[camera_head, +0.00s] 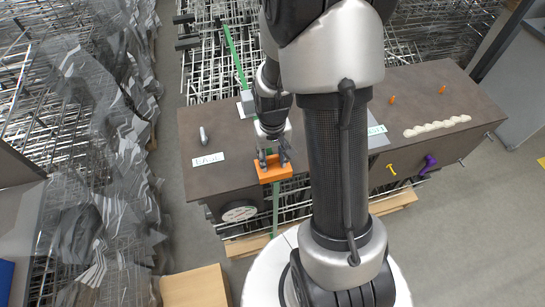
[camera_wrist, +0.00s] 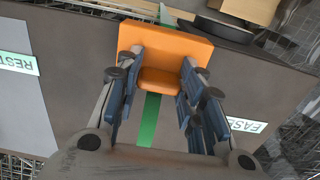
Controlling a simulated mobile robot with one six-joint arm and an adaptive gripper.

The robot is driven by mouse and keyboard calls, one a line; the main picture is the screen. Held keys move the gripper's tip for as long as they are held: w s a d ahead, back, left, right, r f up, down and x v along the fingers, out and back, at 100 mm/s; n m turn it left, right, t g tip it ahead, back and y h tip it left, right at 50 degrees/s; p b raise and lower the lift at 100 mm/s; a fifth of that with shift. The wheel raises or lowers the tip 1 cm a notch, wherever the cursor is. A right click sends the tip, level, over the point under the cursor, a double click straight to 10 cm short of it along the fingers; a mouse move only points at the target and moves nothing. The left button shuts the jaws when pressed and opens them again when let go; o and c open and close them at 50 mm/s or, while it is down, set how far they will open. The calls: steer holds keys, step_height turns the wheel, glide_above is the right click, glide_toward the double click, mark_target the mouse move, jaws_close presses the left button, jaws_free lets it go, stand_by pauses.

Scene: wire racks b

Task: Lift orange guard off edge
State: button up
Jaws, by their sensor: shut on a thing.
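The orange guard (camera_head: 273,170) is at the front edge of the brown table top, below my gripper (camera_head: 272,158) in the head view. In the wrist view the orange guard (camera_wrist: 165,50) has a broad plate and a smaller block that sits between my gripper's (camera_wrist: 158,85) two blue-padded fingers. The fingers are shut on that block. A green strip (camera_wrist: 150,118) runs under the guard in the wrist view. I cannot tell whether the guard still touches the edge.
The brown table top (camera_head: 235,130) carries a label reading EASE (camera_head: 208,159), a grey peg (camera_head: 203,135), two orange pegs and a cream wavy strip (camera_head: 437,126). A yellow piece (camera_head: 391,168) and a purple piece (camera_head: 429,163) are at its front side. Wire racks stand behind and left.

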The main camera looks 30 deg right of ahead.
steer(key=shift+r+p, duration=0.3)
steer(key=shift+r, duration=0.2)
steer(key=shift+r+p, duration=1.55)
steer(key=shift+r, duration=0.45)
